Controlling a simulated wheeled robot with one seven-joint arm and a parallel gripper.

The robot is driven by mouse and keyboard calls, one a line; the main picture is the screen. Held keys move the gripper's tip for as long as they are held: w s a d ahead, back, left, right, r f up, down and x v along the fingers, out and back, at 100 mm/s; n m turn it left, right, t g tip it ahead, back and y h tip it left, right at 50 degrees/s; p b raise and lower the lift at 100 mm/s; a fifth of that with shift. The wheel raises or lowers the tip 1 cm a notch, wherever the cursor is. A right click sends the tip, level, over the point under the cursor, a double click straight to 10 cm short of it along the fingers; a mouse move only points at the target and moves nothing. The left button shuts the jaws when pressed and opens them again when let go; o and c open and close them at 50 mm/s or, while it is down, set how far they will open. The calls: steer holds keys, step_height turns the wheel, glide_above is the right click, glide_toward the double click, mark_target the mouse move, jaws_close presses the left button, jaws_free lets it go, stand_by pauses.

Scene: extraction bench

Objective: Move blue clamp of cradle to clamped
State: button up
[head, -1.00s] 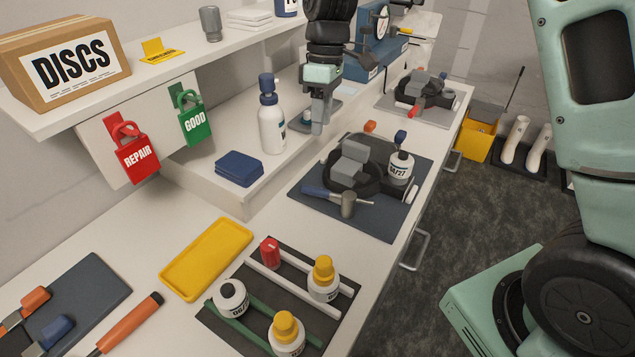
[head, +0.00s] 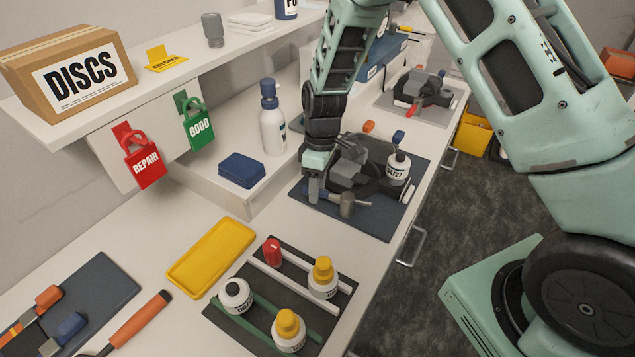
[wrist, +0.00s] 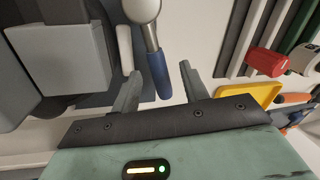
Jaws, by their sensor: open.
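The cradle (head: 352,178) is a dark round fixture with grey blocks, on a dark mat in the middle of the bench. Its blue clamp (head: 331,195) has a blue handle and a rounded grey metal end, at the cradle's near side. My gripper (head: 313,193) is open over the handle end. In the wrist view the blue handle (wrist: 159,75) reaches between the two fingertips of my gripper (wrist: 160,78), with gaps on both sides. The cradle's grey block (wrist: 60,62) lies to the left there. I cannot tell the height gap between fingers and handle.
A yellow tray (head: 211,257) and a rack (head: 257,313) with bottles lie nearer. A blue-capped bottle (head: 272,122) and blue pads (head: 241,169) sit behind left. Bare bench separates tray and mat.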

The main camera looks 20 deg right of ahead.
steer(key=shift+c, duration=0.2)
jaws_close()
